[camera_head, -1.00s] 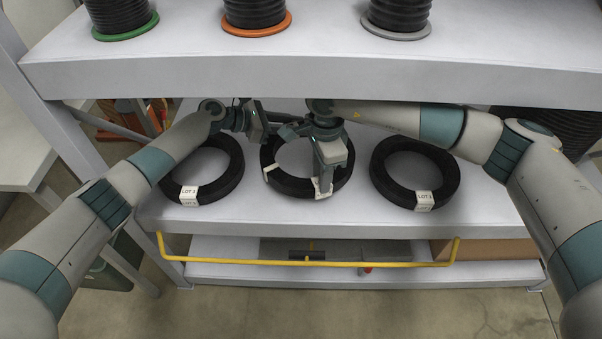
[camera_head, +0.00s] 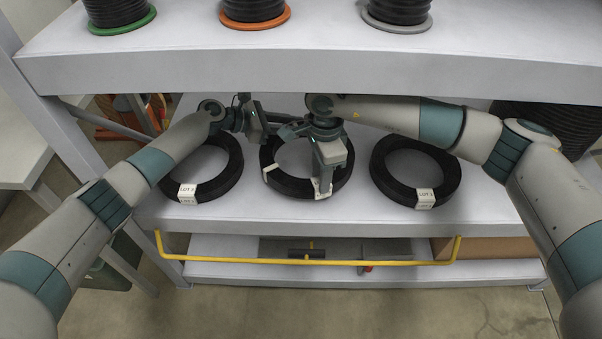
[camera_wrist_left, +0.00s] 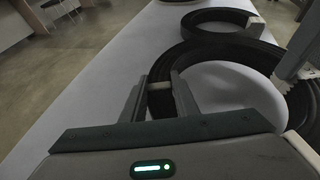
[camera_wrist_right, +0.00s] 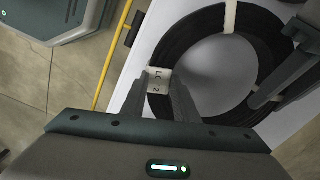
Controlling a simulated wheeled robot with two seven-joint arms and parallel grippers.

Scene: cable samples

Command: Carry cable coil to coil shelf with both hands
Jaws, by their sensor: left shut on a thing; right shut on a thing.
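The middle black cable coil (camera_head: 287,184) lies flat on or just above the white shelf board (camera_head: 300,217), between two other coils. My right gripper (camera_head: 323,190) comes down on its front rim; in the right wrist view its fingers (camera_wrist_right: 166,88) are shut on the rim at a white lot label. My left gripper reaches in over the back left of the coil, its fingertips hard to make out in the head view. In the left wrist view its fingers (camera_wrist_left: 160,95) are shut on the rim of the coil (camera_wrist_left: 194,58).
A left coil (camera_head: 226,182) and a right coil (camera_head: 385,180) lie close on either side. An upper shelf (camera_head: 300,70) carrying several cable spools overhangs the arms. A yellow bar (camera_head: 215,260) runs below the shelf's front edge.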

